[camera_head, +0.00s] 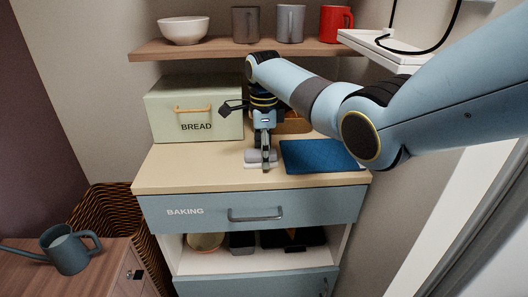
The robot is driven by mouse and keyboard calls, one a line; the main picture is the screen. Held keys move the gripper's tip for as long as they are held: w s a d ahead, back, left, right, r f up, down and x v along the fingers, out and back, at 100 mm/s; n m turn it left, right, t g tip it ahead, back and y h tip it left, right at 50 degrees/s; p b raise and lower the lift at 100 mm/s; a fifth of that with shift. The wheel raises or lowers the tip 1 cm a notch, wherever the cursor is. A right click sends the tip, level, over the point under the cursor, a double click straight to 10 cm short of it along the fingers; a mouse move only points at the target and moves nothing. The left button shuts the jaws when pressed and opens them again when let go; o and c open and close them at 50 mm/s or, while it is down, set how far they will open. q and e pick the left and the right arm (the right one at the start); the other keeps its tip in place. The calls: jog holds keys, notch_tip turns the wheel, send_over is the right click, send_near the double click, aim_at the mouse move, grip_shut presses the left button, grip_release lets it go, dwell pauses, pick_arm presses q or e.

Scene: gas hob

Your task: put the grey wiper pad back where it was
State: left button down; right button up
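The grey wiper pad (252,156) is a small block with a pale strip (254,166) under it, on the cream counter, left of the blue mat. My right gripper (266,160) points straight down at the pad. One finger passes in front of the pad's middle and reaches its near edge. The other finger is hidden behind it, so I cannot tell whether the gripper is shut on the pad. The pad looks level and at or just above the counter. My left gripper is not in view.
A green bread box (196,112) stands at the counter's back left. A dark blue mat (318,156) lies to the right, and a brown wooden item (294,126) is partly hidden behind my arm. A shelf (215,48) with a bowl and mugs hangs above. The counter's front left is clear.

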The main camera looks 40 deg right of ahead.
notch_tip(320, 180, up, 12)
jog(key=shift+f+p, duration=0.2)
jog(key=shift+p, duration=0.2)
dwell(0.4)
